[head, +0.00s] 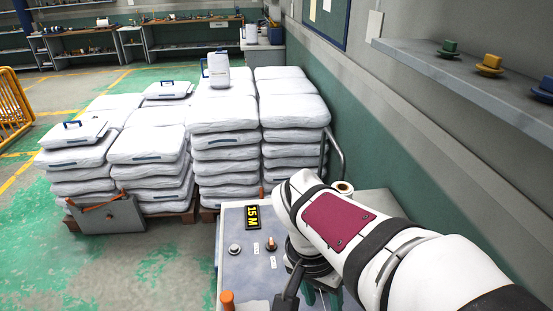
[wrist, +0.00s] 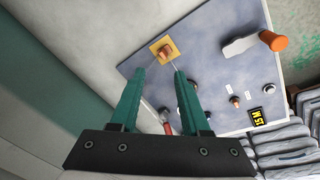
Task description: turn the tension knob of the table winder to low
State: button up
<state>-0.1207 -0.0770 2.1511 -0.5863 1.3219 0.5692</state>
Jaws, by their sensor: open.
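The winder's blue-grey panel (wrist: 215,65) fills the middle of the wrist view; in the head view its top (head: 255,285) is partly covered by my arm. A copper-orange knob (wrist: 165,52) sits on a yellow square plate just beyond my fingertips. Another small copper knob (wrist: 235,101) stands beside white labels; it also shows in the head view (head: 271,243). The labels are too small to read, so I cannot tell which knob sets tension. My gripper (wrist: 158,72) is open, its teal fingers apart and empty, pointing toward the yellow plate, with no contact visible.
A crank with an orange grip (wrist: 278,42) stands on the panel, near a round button (wrist: 268,88) and a yellow "15 M" display (head: 252,217). A small red part (wrist: 167,128) shows between my fingers. Stacked white sacks (head: 225,140) stand behind; a wall shelf (head: 470,80) is at right.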

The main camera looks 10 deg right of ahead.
jog(key=w+a+f+m+t+h, duration=0.1)
jog(key=w+a+f+h, duration=0.15)
jog(key=w, duration=0.65)
jog(key=w+a+f+m+t+h, duration=0.15)
jog(key=w+f, duration=0.25)
jog(key=w, duration=0.5)
jog(key=w+a+f+m+t+h, duration=0.1)
jog(key=w+f+t, duration=0.15)
jog(key=w, duration=0.65)
jog(key=shift+h, duration=0.3)
jog(key=x, duration=1.5)
jog(key=shift+f, duration=0.45)
jog(key=shift+w+d+f, duration=0.15)
jog(key=shift+d+f, duration=0.2)
grip_shut()
